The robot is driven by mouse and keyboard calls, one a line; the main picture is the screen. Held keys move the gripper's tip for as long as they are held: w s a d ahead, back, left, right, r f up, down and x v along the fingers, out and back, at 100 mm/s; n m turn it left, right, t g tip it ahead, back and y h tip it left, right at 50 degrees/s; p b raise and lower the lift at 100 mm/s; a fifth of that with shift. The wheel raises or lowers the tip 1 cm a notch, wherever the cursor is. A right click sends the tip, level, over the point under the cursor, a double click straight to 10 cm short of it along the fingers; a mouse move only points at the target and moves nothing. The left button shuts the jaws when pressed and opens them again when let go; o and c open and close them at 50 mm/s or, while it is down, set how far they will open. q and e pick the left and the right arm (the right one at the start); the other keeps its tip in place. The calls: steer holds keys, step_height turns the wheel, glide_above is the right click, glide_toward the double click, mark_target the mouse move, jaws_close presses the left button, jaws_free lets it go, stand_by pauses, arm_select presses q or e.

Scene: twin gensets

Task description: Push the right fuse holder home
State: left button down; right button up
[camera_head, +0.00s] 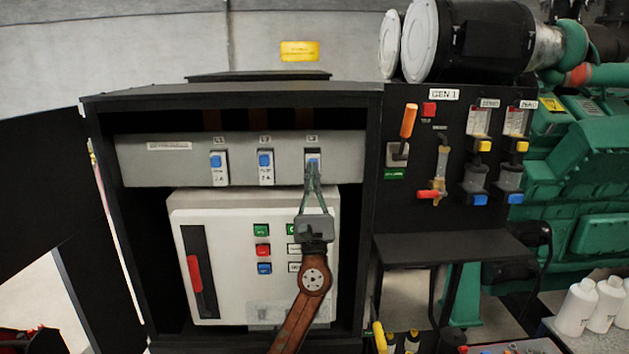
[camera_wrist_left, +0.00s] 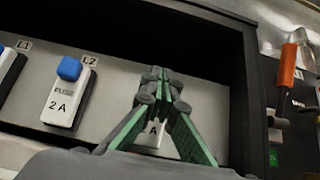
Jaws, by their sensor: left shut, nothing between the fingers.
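The right fuse holder (camera_head: 314,154), under the L3 label, is a white block with a blue top in the grey panel strip. My left gripper (camera_head: 313,172) is shut and empty, with its fingertips in front of this holder. In the left wrist view the shut gripper (camera_wrist_left: 157,76) covers most of the holder; a bit of its white face (camera_wrist_left: 153,134) shows between the fingers. I cannot tell whether the fingertips touch it or how far it sticks out. The middle fuse holder (camera_head: 265,166) and left fuse holder (camera_head: 217,166) look alike. My right gripper is out of view.
The black cabinet (camera_head: 232,95) frames the panel, with its door (camera_head: 45,165) open at the left. Below is a white box with a red handle (camera_head: 195,274). Right of the cabinet, a black board carries an orange-handled lever (camera_head: 408,122) and filters.

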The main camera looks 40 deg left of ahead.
arm_select(q)
steer(key=shift+x, duration=1.25)
steer(key=shift+d, duration=0.15)
steer(key=s+d+p, duration=0.1)
steer(key=s+d, duration=0.7)
steer(key=s, duration=0.3)
steer(key=shift+d, duration=0.2)
